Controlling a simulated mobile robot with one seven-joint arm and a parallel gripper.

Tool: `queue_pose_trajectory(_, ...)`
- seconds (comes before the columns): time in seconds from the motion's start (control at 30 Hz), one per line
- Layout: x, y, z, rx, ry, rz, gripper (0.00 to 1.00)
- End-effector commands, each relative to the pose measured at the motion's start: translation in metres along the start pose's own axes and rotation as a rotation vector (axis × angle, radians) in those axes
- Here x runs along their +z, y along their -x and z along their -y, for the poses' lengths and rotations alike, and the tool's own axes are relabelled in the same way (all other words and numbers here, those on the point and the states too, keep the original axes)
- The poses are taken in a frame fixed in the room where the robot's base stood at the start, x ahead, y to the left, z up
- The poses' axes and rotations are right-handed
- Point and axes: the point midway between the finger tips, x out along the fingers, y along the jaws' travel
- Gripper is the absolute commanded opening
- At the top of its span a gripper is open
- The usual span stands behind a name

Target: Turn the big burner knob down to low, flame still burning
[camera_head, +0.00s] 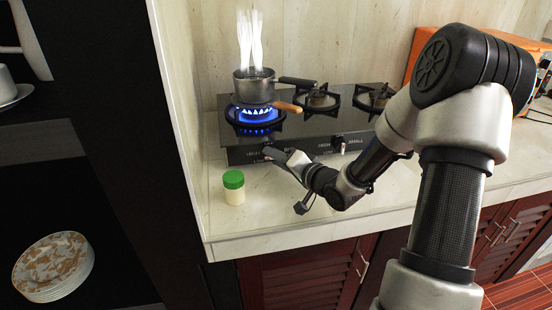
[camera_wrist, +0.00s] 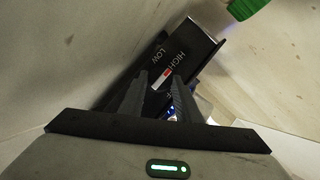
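The stove (camera_head: 300,148) has a dark front panel. My gripper (camera_head: 268,152) is at the left part of this panel, below the lit burner, and hides the big burner's knob in the head view. In the wrist view my gripper (camera_wrist: 161,80) has its two dark fingers apart. A small white and red part, seemingly the knob (camera_wrist: 160,78), shows between the fingertips. I cannot tell whether they touch it. The panel (camera_wrist: 187,45) carries the words HIGH and LOW. A blue flame (camera_head: 256,114) burns at the left burner.
A small pot (camera_head: 254,88) stands on the lit burner with white steam above. A wooden-looking handle (camera_head: 287,107) sticks out beside it. A green-lidded jar (camera_head: 234,188) stands near the counter's left corner, close to my gripper. Another knob (camera_head: 338,144) is farther right.

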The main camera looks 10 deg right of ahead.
Motion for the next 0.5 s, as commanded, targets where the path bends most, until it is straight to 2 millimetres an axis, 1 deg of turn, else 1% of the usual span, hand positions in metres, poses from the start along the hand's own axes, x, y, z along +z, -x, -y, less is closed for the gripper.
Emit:
queue_pose_trajectory(0.03, 0.0001, 0.0001, 0.0002, -0.001, 0.0, 0.0, 0.21)
queue_pose_trajectory(0.1, 0.0001, 0.0002, 0.0002, -0.001, 0.0, 0.0, 0.09)
queue_pose_trajectory(0.13, 0.0001, 0.0002, 0.0002, -0.001, 0.0, 0.0, 0.08)
queue_pose_trajectory(0.37, -0.0001, 0.0003, 0.0011, 0.008, 0.018, 0.002, 0.08)
queue_pose_trajectory(0.5, 0.0004, 0.0, 0.0028, 0.029, 0.062, 0.006, 0.08)
